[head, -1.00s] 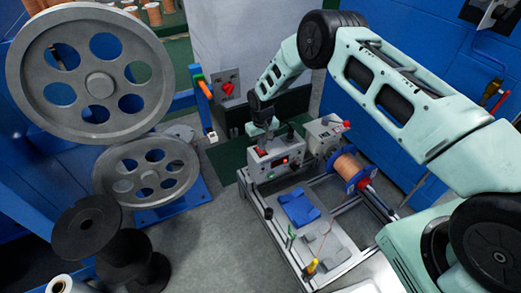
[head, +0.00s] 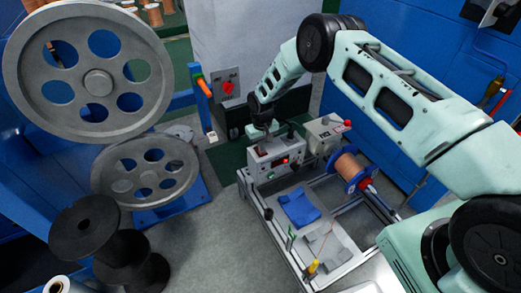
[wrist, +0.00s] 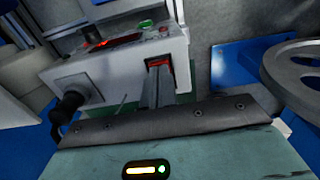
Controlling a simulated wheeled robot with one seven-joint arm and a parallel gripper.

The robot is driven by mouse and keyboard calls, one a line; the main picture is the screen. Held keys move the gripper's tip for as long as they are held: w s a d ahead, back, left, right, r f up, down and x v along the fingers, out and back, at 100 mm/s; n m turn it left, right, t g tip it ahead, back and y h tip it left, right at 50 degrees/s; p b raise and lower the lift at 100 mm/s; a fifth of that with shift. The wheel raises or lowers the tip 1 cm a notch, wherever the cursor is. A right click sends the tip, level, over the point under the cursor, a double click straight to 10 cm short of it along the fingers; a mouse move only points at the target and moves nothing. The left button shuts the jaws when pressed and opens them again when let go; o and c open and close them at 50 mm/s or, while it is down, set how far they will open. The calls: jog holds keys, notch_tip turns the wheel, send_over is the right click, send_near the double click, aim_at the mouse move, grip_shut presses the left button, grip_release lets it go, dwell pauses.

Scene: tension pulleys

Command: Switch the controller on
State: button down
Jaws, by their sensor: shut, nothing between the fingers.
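The controller (head: 272,160) is a light grey box on the aluminium frame, with a glowing red display (head: 286,160). The wrist view shows the controller (wrist: 117,75) close up, with the display lit red (wrist: 118,41), a green button (wrist: 145,23) and a black knob. A red switch (wrist: 158,62) sits in a dark recess at the face's right end. My gripper (wrist: 157,82) is shut and empty, its fingertips at the switch and partly hiding it. I cannot tell whether they touch. In the head view my gripper (head: 262,134) is at the controller's far side, fingertips hidden.
A copper wire spool (head: 348,168) and a grey box with a red knob (head: 327,133) stand right of the controller. A blue cloth (head: 298,208) lies on the frame in front. Large grey pulleys (head: 145,172) stand at the left. Grey floor lies between them.

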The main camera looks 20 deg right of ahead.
jog(key=shift+r+p, duration=2.2)
jog(key=shift+r, duration=1.3)
